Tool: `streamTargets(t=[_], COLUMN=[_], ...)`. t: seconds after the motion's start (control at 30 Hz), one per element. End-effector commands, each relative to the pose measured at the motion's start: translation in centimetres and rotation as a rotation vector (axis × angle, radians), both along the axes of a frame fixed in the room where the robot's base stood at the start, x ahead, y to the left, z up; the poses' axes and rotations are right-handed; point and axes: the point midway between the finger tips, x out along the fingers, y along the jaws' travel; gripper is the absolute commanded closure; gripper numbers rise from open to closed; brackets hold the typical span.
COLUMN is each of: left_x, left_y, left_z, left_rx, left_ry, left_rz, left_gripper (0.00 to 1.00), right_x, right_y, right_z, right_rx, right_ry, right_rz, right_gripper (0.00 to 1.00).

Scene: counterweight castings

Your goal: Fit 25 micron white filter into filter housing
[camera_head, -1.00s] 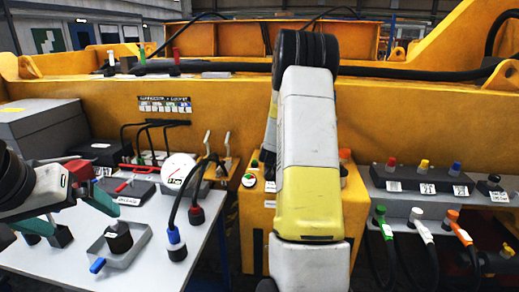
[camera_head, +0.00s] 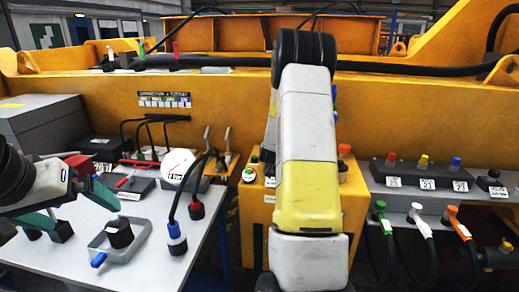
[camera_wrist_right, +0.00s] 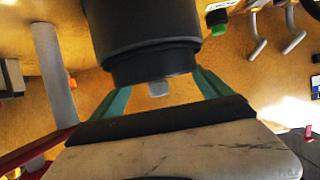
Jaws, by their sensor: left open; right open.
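I cannot tell any part clearly as the 25 micron white filter or the filter housing. A grey tray-like block (camera_head: 132,246) with an upright black cylinder (camera_head: 119,233) and a blue handle stands on the left table. My left gripper (camera_head: 88,213) has green fingers spread apart. It is open and empty, over the table's left side beside that block. In the right wrist view my right gripper (camera_wrist_right: 160,95) has green fingers spread wide. A large dark cylindrical body (camera_wrist_right: 145,40) covers their ends. In the head view my right arm hides the right gripper.
The light table (camera_head: 190,264) also holds a round white disc (camera_head: 177,166) and plugs with black cables (camera_head: 196,210). At right, a grey console (camera_head: 408,186) has coloured knobs and green, white and orange plugs below. A yellow box (camera_head: 254,212) stands behind my right arm.

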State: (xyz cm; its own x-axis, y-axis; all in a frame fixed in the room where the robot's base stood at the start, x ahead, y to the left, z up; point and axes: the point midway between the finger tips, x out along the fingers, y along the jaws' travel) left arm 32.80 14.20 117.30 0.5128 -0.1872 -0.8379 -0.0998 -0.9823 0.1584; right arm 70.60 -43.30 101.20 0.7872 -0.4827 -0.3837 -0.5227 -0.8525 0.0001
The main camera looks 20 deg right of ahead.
Motion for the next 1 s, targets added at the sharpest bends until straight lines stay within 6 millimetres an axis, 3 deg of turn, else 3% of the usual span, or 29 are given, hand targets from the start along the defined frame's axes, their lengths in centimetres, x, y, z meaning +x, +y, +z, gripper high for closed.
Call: streamTargets(t=[0.17, 0.6, 1.0], left_x=[0.0, 0.0, 0.0], left_y=[0.0, 0.0, 0.0], left_z=[0.0, 0.0, 0.0], left_rx=[0.000, 0.000, 0.000], left_ry=[0.000, 0.000, 0.000], left_rz=[0.000, 0.000, 0.000], left_gripper=[0.00, 0.00, 0.00], right_x=[-0.6, -5.7, -6.1], right_y=[0.5, 3.6, 3.8], right_z=[0.3, 2.8, 3.0], right_rx=[0.001, 0.000, 0.000], right_ry=[0.001, -0.001, 0.000], right_rz=[0.001, 0.001, 0.000], right_gripper=[0.11, 0.11, 0.11])
